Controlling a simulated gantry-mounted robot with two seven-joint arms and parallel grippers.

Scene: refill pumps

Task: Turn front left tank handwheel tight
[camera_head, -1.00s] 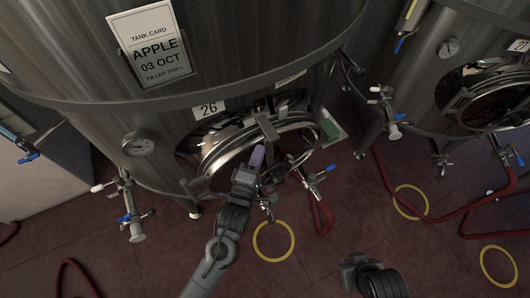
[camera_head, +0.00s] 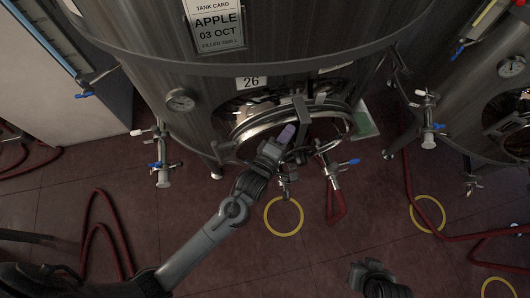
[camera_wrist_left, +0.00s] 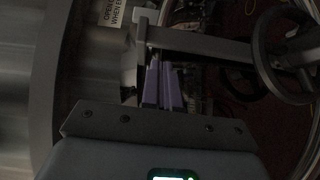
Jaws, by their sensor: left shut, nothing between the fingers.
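The handwheel (camera_wrist_left: 288,55) is a dark ring with spokes at the right of the left wrist view. In the head view the wheel (camera_head: 298,153) shows only partly, in front of the round manway door (camera_head: 248,128) of tank 26, behind my gripper. My left gripper (camera_head: 287,133) is at the door's front, with its pale purple fingers together and nothing between them. In the left wrist view the fingers (camera_wrist_left: 162,86) are beside the grey door bar (camera_wrist_left: 205,43), left of the wheel and apart from its rim. My right gripper (camera_head: 372,278) is low in the head view, away from the tank; its jaws are unclear.
Another valve (camera_head: 162,165) stands to the left. A yellow ring (camera_head: 283,216) and red hoses (camera_head: 88,235) lie on the floor. A second tank stands at the right.

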